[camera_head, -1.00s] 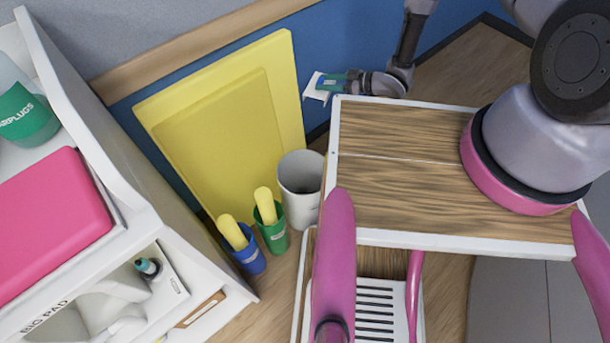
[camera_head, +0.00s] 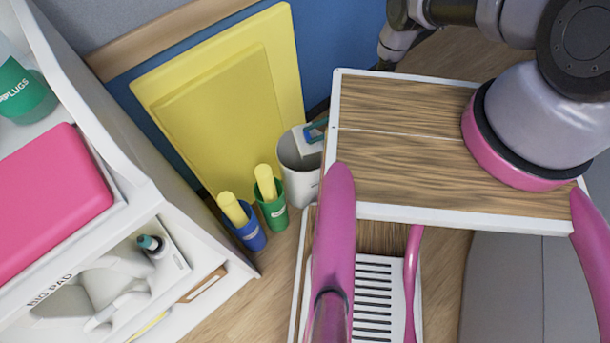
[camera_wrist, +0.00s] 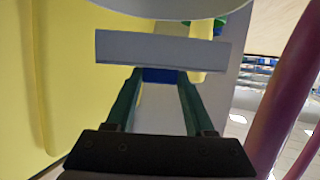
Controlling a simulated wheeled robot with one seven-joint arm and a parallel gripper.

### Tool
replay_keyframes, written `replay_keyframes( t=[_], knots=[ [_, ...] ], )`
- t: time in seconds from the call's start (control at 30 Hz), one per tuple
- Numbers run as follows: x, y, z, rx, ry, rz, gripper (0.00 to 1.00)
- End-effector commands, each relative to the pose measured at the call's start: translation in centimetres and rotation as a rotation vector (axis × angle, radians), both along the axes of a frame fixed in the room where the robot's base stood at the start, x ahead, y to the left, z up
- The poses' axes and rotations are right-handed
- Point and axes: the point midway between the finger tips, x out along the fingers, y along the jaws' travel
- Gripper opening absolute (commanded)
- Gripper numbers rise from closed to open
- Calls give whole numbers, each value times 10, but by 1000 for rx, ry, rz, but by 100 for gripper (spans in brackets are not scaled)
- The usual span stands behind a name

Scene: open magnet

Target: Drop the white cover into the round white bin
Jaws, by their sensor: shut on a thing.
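The round white bin (camera_head: 298,178) stands on the floor, left of the wood-topped surface. My gripper (camera_head: 316,132) is at the bin's mouth, partly hidden behind the edge of that surface. It is shut on the white cover (camera_head: 302,142), which shows at the rim on the upper right of the opening. In the wrist view, the cover (camera_wrist: 163,49) is a pale flat bar across the tips of my green-sided gripper (camera_wrist: 157,74). A curved pale rim, apparently the bin (camera_wrist: 165,8), is just beyond it. I cannot tell how far inside the cover is.
A green cup (camera_head: 273,208) and a blue cup (camera_head: 246,229), each with a yellow item, stand beside the bin. Yellow panels (camera_head: 225,95) lean on the wall behind. The wood-topped surface (camera_head: 400,150) borders the bin on the right. White shelving (camera_head: 115,165) stands at left.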

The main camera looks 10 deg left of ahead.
Motion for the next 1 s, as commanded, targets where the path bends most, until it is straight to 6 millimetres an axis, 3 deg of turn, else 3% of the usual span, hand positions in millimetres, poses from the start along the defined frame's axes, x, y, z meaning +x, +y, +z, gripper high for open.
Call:
replay_keyframes(
  t=[0.2,0.53,0.57,0.6,0.63,1.0],
  knots=[
    [0,0,-16,-1,-1,-1,1],
    [0,0,-18,0,1,-1,1],
    [0,0,-18,0,1,-1,65],
    [0,0,-18,0,1,-1,80],
    [0,0,-18,0,1,-1,89],
    [2,-3,-17,-1,0,-2,89]
  ],
)
